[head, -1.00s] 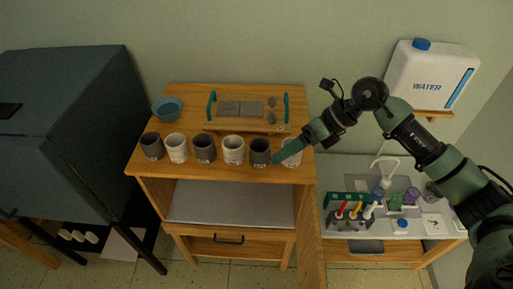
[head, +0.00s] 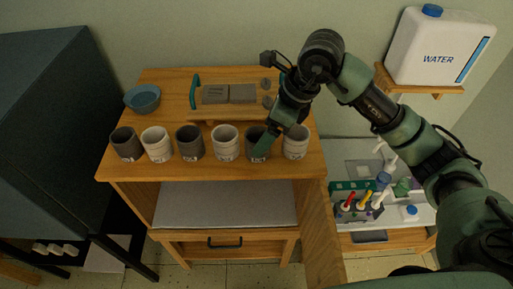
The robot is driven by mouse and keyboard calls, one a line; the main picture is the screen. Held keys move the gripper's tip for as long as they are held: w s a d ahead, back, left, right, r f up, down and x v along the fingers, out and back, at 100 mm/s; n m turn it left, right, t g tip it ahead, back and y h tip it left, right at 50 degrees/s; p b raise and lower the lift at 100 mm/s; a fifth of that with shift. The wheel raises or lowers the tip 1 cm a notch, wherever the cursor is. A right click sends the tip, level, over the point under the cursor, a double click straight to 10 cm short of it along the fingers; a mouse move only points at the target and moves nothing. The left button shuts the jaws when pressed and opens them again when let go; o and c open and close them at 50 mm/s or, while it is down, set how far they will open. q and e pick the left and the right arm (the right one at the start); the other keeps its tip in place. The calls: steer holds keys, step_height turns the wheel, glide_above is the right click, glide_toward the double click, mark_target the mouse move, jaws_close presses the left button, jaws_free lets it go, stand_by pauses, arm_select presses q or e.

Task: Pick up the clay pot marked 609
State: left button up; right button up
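A row of several clay pots, dark grey and whitish, stands upright along the front of the wooden cabinet top (head: 180,175). Each has a small label too small to read, so I cannot tell which is marked 609. My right gripper (head: 266,142) points down at the dark fifth pot (head: 251,143), and a green finger overlaps its right side. I cannot tell whether it touches or grips the pot. The whitish pot (head: 296,144) is just to its right. My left gripper is not in view.
Left of the fifth pot is a whitish pot (head: 225,145). Behind the row are a blue bowl (head: 142,98) and grey slabs (head: 228,94) on a board. A water container (head: 438,48) is on a shelf at right. A blue-grey cabinet (head: 45,140) stands left.

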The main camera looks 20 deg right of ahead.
mark_target(253, 134)
steer(key=p+x, duration=0.1)
steer(key=x, duration=0.1)
steer(key=shift+w+a+f+p, duration=0.15)
steer(key=shift+w+f+p, duration=0.1)
steer(key=shift+p, duration=0.1)
steer(key=x, duration=0.1)
steer(key=p+x, duration=0.1)
steer(key=x, duration=0.1)
steer(key=shift+w+f, duration=0.25)
steer(key=shift+w, duration=0.05)
steer(key=shift+a+f, duration=0.15)
steer(key=shift+f, duration=0.15)
steer(key=shift+c, duration=1.3)
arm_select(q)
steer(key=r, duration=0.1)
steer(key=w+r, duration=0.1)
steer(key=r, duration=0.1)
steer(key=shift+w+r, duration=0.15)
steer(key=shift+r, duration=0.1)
arm_select(e)
steer(key=c, duration=1.3)
steer(key=shift+w+r, duration=0.1)
